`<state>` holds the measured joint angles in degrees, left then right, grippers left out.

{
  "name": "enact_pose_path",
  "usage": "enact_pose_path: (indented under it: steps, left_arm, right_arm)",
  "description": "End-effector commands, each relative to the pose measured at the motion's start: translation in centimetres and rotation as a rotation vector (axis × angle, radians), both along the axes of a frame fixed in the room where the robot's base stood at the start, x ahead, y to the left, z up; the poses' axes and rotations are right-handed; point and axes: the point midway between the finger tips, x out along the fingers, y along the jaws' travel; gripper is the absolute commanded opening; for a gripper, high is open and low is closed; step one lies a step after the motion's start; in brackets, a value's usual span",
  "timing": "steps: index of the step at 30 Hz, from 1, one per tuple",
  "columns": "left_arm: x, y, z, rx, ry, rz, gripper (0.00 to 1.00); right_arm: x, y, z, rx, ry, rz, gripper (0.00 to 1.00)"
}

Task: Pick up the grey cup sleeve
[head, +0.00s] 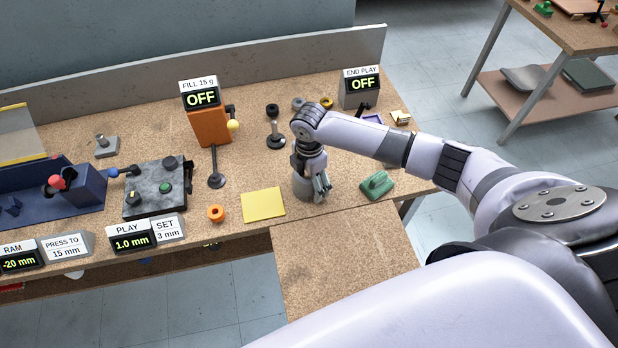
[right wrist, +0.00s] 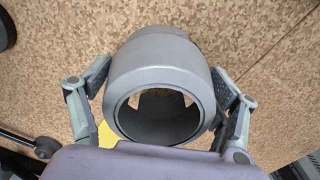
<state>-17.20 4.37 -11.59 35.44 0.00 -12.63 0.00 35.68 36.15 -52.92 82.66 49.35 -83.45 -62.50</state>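The grey cup sleeve (right wrist: 160,62) is a short, hollow, round tube. In the right wrist view it fills the middle, with its open end toward the camera. In the head view the sleeve (head: 309,193) stands on the bench top near the front edge, partly hidden by my gripper. My right gripper (head: 311,180) is low over it. In the right wrist view the fingers of my right gripper (right wrist: 160,88) are spread wide, one on each side of the sleeve. Narrow gaps show beside the near ends of the pads; contact farther down is hidden. My left gripper is out of view.
A yellow pad (head: 263,205) and an orange ring (head: 216,213) lie to the left. A green block (head: 377,184) is close on the right. A black tamper-like tool (head: 275,138) and an orange unit (head: 209,128) stand behind. A lower board (head: 345,262) in front is clear.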

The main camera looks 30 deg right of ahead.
Motion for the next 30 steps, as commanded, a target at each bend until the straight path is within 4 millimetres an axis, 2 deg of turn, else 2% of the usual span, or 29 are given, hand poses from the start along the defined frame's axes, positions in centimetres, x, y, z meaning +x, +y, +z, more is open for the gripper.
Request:
enact_pose_path:
  steps: [2, 13, 23, 26, 30]
  left_arm:
    - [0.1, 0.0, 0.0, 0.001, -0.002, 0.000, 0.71]
    - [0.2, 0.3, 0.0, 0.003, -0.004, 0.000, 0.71]
    - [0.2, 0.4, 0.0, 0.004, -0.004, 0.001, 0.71]
    - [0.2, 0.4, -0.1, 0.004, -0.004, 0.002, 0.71]
    - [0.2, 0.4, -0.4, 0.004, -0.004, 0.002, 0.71]
  right_arm:
    - [0.0, 0.0, 0.0, 0.000, 0.000, 0.000, 0.74]
    - [0.0, 0.0, 0.0, 0.000, 0.000, 0.000, 0.49]
    - [0.0, 0.0, 0.3, 0.000, 0.000, 0.000, 0.49]
    - [0.1, 0.0, 1.2, 0.000, -0.002, 0.001, 0.49]
    - [0.1, 0.0, 3.3, -0.001, -0.004, 0.001, 0.49]
